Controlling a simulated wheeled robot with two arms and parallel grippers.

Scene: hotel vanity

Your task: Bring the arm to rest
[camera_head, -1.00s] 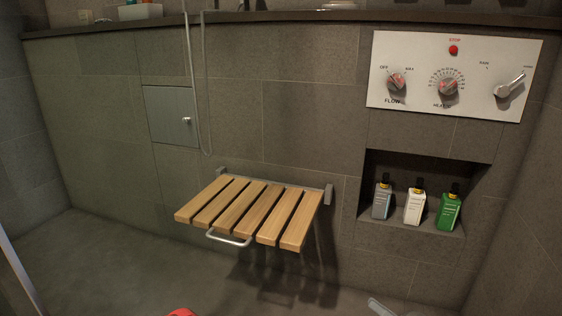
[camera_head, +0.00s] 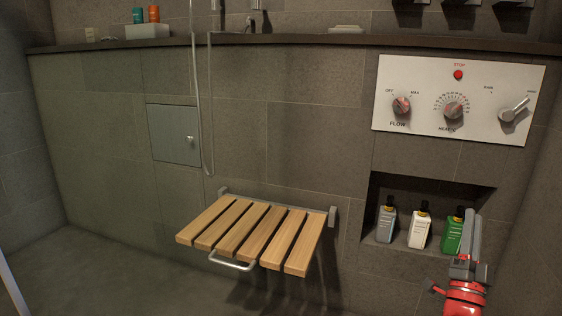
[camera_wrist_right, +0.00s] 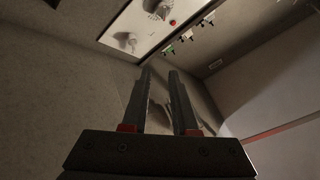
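My right gripper (camera_head: 473,230) is at the lower right of the head view, with its red wrist below and grey fingers pointing up. It overlaps the green bottle (camera_head: 453,232) in the picture and hides part of it. In the right wrist view the two dark fingers (camera_wrist_right: 160,72) stand apart with nothing between them, so the gripper is open and empty. My left gripper is not in view.
A slatted wooden seat (camera_head: 255,232) juts from the wall at the centre. A niche holds a grey bottle (camera_head: 386,222), a white bottle (camera_head: 420,228) and the green one. A control panel (camera_head: 430,118) with knobs is above. Floor at left is clear.

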